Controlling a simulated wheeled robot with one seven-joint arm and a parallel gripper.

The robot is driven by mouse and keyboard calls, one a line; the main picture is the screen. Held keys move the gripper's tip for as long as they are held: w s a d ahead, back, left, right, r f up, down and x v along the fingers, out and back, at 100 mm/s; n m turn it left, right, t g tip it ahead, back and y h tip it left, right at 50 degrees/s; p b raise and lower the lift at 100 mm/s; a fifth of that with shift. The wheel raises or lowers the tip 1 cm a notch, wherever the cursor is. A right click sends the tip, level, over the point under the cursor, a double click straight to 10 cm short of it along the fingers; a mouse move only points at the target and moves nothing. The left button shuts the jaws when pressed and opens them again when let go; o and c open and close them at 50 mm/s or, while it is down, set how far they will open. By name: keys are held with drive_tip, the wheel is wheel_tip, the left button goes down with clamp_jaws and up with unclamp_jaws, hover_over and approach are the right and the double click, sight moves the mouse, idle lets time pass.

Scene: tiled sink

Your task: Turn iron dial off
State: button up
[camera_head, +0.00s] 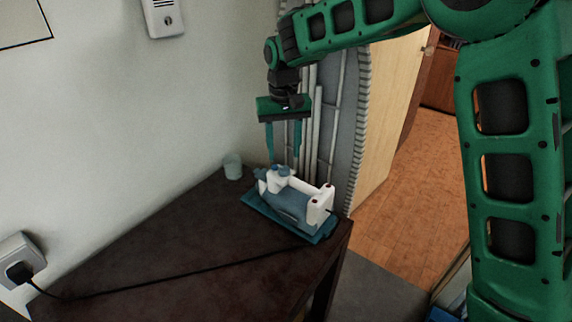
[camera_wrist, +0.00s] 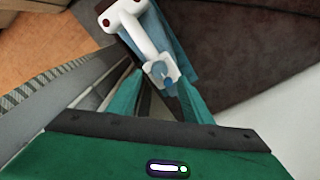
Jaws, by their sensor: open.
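The iron (camera_head: 296,199), white with a blue-grey body, sits on a teal base (camera_head: 258,207) near the right corner of the dark table. A small blue knob (camera_head: 281,170), which looks like the dial, is at the iron's left end. My gripper (camera_head: 284,166) is open with its fingers pointing down over that end. In the wrist view the iron's white handle (camera_wrist: 142,38) runs away from the gripper, and the blue knob (camera_wrist: 168,81) lies between the two teal fingers. I cannot tell whether the fingers touch it or how the dial is set.
A pale cup (camera_head: 232,166) stands behind the iron near the wall. A black cord (camera_head: 170,281) crosses the table (camera_head: 170,238) to a wall socket (camera_head: 20,262). Ribbed grey panels and a wooden door panel stand close behind my gripper. The table's left part is otherwise clear.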

sight(284, 168)
drive_tip(key=shift+f, duration=2.75)
